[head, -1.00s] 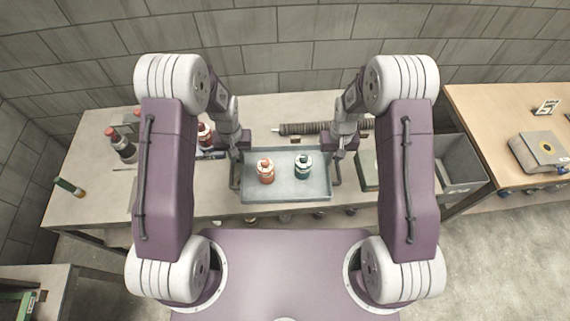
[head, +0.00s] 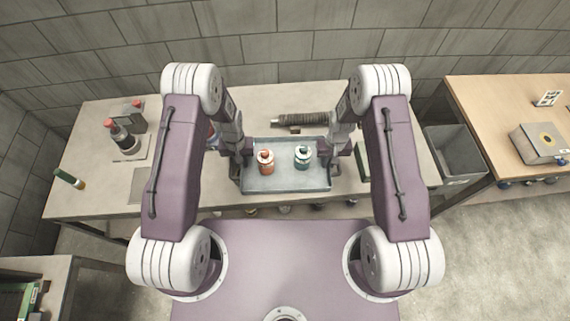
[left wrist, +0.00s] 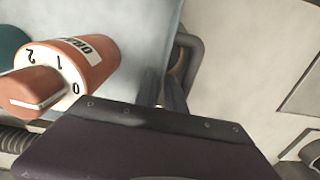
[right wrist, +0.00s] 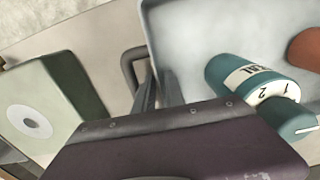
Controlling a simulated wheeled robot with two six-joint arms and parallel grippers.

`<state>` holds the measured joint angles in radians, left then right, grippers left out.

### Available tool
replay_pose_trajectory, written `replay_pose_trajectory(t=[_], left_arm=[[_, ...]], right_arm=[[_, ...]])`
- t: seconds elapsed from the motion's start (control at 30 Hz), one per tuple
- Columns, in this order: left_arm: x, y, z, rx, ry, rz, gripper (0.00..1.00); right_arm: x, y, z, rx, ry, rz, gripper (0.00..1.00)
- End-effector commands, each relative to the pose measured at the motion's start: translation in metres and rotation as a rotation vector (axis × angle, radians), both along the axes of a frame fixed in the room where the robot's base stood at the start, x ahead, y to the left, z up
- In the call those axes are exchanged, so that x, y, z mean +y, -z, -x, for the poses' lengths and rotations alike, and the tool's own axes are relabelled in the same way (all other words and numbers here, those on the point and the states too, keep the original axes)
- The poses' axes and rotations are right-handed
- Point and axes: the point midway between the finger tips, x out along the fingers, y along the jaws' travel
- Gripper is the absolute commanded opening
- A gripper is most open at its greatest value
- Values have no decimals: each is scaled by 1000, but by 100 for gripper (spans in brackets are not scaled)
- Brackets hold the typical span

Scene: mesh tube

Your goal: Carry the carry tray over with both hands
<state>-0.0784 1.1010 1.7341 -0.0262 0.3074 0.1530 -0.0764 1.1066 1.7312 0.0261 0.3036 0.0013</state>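The carry tray (head: 287,184), shallow and blue-grey, sits on the near part of the workbench. My left gripper (head: 238,165) is at the left handle loop, and my right gripper (head: 333,162) is at the right one. The wrist views show a gap between each pair of fingers, beside the left handle (left wrist: 194,50) and the right handle (right wrist: 128,62). My gripper bodies hide the lower part of both handles, and I see no firm grip.
A ribbed dark tube (head: 300,120) lies behind the tray. A grey bin (head: 456,160) stands at the right, beside a wooden bench (head: 495,110).

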Motion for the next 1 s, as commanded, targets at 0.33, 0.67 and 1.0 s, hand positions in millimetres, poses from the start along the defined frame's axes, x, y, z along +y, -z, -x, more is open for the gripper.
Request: replay_pose_trajectory(t=[0.33, 0.67, 1.0], left_arm=[[0, 1, 0, 0, 0, 0, 0], [0, 1, 0, 0, 0, 0, 0], [0, 1, 0, 0, 0, 0, 0]], right_arm=[[0, 1, 0, 0, 0, 0, 0], [0, 1, 0, 0, 0, 0, 0], [0, 1, 0, 0, 0, 0, 0]])
